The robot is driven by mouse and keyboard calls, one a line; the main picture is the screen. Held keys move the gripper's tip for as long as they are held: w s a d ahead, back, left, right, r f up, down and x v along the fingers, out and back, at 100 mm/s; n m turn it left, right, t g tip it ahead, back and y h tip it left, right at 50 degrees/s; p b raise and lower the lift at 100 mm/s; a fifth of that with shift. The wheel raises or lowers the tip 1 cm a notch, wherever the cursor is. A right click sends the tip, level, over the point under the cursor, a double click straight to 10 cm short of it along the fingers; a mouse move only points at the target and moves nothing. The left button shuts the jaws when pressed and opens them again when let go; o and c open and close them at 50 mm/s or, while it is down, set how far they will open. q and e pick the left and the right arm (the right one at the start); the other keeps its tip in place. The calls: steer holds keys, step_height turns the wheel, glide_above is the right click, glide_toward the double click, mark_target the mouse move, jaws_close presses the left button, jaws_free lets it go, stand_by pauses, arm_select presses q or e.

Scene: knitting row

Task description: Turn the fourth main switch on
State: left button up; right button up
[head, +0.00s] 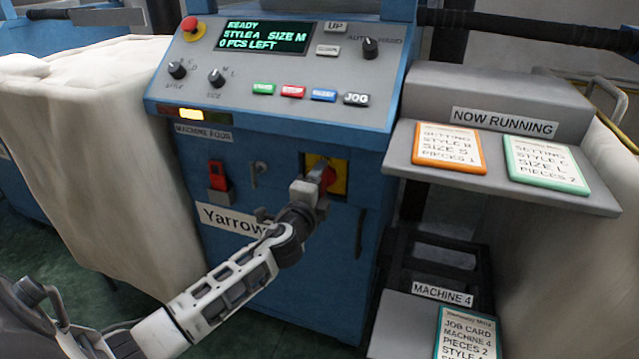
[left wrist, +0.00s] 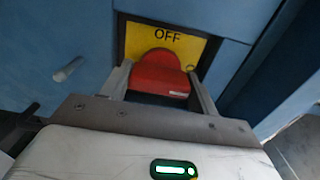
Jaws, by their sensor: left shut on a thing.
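The main switch is a red rotary handle (left wrist: 160,76) on a yellow plate (left wrist: 208,47) in the left wrist view. The word OFF shows on the plate above the handle. In the head view the red handle (head: 327,176) is partly hidden behind my gripper, on the lower front of the blue machine (head: 300,250) labelled MACHINE FOUR. My left gripper (head: 313,186) is at the switch, shut on the red handle, with one finger on each side of it in the left wrist view (left wrist: 160,88). The machine's display (head: 266,37) reads READY, STYLE A, SIZE M, 0 PCS LEFT. My right gripper is not in view.
A red stop button (head: 192,28), dials and coloured buttons sit on the panel above. A small red switch (head: 217,176) is left of the main switch. A grey shelf (head: 400,160) with cards stands right. A cream fabric bin (head: 95,140) stands left.

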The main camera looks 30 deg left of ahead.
arm_select(q)
steer(key=o, duration=0.7)
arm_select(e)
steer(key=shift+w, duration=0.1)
arm_select(q)
steer(key=v, duration=1.6)
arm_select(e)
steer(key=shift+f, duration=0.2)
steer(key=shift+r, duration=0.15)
